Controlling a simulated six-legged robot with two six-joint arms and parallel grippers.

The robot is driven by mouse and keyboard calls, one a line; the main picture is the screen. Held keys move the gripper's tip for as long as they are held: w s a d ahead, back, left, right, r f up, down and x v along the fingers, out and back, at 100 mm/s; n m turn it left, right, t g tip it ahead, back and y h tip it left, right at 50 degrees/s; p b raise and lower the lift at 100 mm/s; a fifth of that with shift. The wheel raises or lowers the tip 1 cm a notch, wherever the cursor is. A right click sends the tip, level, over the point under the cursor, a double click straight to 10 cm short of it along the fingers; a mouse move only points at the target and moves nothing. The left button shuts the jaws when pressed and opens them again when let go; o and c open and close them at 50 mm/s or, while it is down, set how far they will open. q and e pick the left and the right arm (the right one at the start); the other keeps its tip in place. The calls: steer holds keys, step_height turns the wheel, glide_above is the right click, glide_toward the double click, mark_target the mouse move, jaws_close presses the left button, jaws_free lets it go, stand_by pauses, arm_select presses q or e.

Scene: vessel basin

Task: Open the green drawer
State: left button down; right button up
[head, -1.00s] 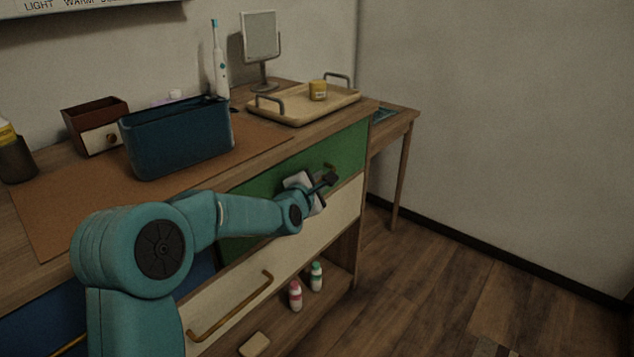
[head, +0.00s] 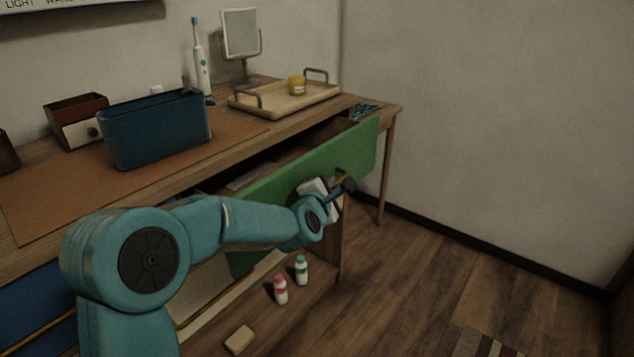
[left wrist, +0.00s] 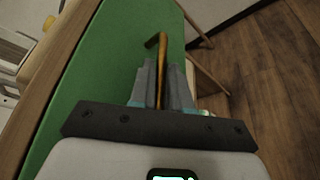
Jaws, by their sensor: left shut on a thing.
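The green drawer (head: 290,175) stands pulled out from the dresser in the head view, with a dark gap and part of its inside showing behind its front. Its front also fills the left of the left wrist view (left wrist: 105,75). My left gripper (head: 345,182) is at the drawer's brass handle (head: 343,174). In the left wrist view my left gripper's fingers (left wrist: 161,88) are shut on the handle (left wrist: 157,55), whose bent end sticks out beyond them. My arm hides part of the drawer front in the head view. My right gripper is not in view.
A wooden tray (head: 270,104) with a yellow jar, a mirror (head: 241,35) and a blue bin (head: 150,132) stand on the dresser top. Two small bottles (head: 280,290) stand on the low shelf. Open wooden floor (head: 440,240) lies to the right.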

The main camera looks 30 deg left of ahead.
arm_select(q)
steer(key=d, duration=1.1)
steer(key=shift+s+d, duration=0.3)
steer(key=shift+s, duration=0.15)
steer(key=c, duration=1.2)
jaws_free()
steer(key=shift+o, duration=0.2)
steer(key=p+v, duration=0.2)
steer(key=v, duration=1.4)
steer(key=shift+s+p, duration=0.2)
steer(key=shift+p, duration=0.2)
steer(key=shift+f, duration=0.15)
